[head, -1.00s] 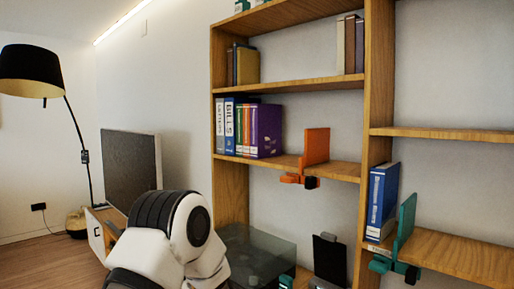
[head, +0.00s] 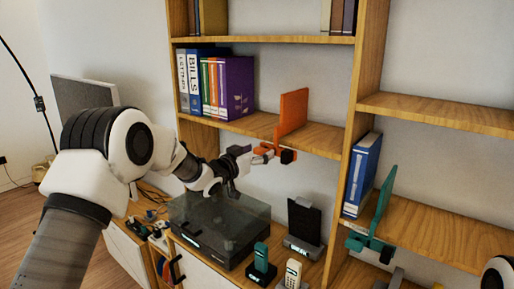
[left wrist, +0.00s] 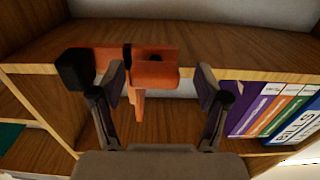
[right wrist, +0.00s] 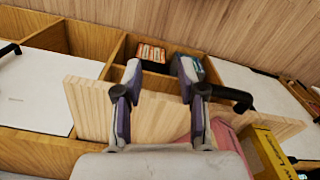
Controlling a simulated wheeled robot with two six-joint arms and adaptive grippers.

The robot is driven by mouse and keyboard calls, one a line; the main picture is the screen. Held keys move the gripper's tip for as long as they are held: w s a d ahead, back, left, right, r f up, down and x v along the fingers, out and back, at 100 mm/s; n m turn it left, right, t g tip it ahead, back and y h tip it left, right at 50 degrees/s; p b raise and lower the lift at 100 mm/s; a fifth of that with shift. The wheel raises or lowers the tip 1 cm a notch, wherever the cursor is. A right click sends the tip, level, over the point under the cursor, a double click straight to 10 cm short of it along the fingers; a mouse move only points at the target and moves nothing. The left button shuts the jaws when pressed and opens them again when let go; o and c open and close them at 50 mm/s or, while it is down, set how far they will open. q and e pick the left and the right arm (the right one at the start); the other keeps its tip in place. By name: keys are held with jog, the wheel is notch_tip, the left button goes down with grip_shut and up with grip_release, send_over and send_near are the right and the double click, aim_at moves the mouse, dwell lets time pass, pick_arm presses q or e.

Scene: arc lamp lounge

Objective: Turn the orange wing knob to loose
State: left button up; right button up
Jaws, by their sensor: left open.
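An orange bookend (head: 292,112) stands upright on the middle shelf, with an orange clamp at the shelf's front edge. The clamp (left wrist: 155,68) fills the upper middle of the left wrist view, with a black part at its left. An orange wing-like piece (left wrist: 138,103) hangs below it. My left gripper (head: 252,153) is just left of the clamp in the head view. In the left wrist view its open fingers (left wrist: 160,80) stand either side of the orange parts; I cannot tell whether they touch. My right gripper (right wrist: 159,72) is open above a pale wooden board.
Binders (head: 215,85) stand left of the bookend on the same shelf. A teal bookend (head: 380,212) with its own clamp and a blue binder (head: 363,172) are on the right shelf. Below are a dark glass-topped box (head: 215,228) and phones (head: 292,274). A yellow box (right wrist: 268,152) lies near the right gripper.

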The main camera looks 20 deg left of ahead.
pick_arm(q)
jog(key=shift+s+d+r, duration=0.2)
jog(key=shift+s, duration=0.05)
jog(key=shift+s+r, duration=0.1)
jog(key=c, duration=0.5)
jog(key=shift+a, duration=0.1)
jog(key=c, duration=0.7)
jog(key=shift+o, duration=0.2)
